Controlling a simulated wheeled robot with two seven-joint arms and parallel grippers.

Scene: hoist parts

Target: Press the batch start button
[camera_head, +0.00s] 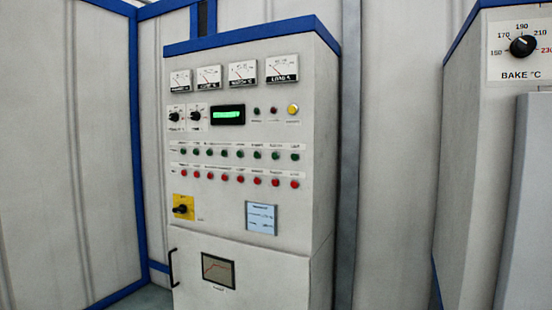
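A tall white control cabinet (230,235) with a blue top edge stands in the middle of the head view. Its panel has a row of green buttons (224,153) above a row of red buttons (224,179). The labels are too small to read, so I cannot tell which one is batch start. Neither of my grippers is in view.
The cabinet also has dial gauges (242,72), a green display (228,115), a yellow rotary switch (184,208) and a black door handle (172,268). A second cabinet with a BAKE °C knob (522,46) stands at the right. White walls (70,150) are behind.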

